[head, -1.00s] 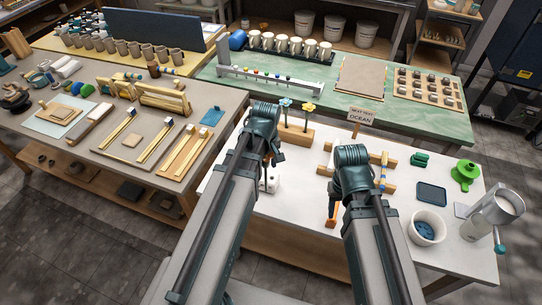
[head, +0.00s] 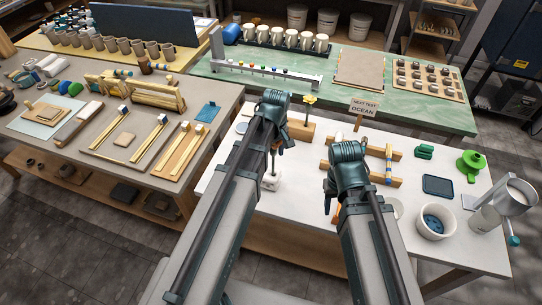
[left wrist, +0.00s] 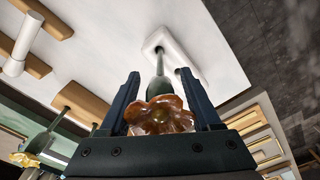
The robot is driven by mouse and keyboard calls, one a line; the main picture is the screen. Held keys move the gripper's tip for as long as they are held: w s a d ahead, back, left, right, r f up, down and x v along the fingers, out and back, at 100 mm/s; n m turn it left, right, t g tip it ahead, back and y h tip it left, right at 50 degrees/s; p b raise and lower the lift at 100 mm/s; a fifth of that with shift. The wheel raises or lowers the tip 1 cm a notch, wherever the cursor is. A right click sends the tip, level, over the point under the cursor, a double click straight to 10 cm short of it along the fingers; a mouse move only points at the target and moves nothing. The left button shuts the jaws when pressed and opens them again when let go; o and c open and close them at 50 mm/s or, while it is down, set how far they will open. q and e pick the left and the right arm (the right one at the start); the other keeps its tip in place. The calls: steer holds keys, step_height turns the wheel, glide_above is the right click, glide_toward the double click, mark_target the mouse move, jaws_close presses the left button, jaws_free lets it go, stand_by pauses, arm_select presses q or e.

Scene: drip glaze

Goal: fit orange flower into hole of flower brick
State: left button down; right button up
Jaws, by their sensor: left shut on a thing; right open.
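My left gripper (head: 277,145) is shut on the orange flower (left wrist: 160,116), whose glossy petals sit between the fingers in the left wrist view. Its green stem runs from the gripper to the white flower brick (head: 271,183) on the white table. The brick also shows in the left wrist view (left wrist: 185,60); the stem's end meets its top in that picture, but I cannot tell whether it is in a hole. In the head view the gripper is above the brick and hides the bloom. My right gripper (head: 332,208) is open, low over the table to the right.
A wooden block (head: 299,134) behind the left gripper holds a yellow flower (head: 310,99). Wooden bars (head: 385,178), a dark tray (head: 437,186), a white bowl (head: 434,223) and a green funnel-like piece (head: 470,165) stand to the right.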

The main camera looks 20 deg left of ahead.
arm_select(q)
steer(key=shift+d+r, duration=0.1)
steer(key=shift+f+b, duration=0.6)
steer(key=shift+f, duration=0.05)
steer(key=shift+c, duration=0.5)
jaws_free()
steer(key=shift+r, duration=0.15)
step_height(320, 180, up, 13)
steer(key=p, duration=1.3)
steer(key=shift+s+d, duration=0.15)
steer(key=s+d+m, duration=1)
steer(key=s+m, duration=0.4)
steer(key=shift+g+y, duration=0.3)
steer(key=shift+y, duration=0.1)
steer(key=shift+d, duration=0.1)
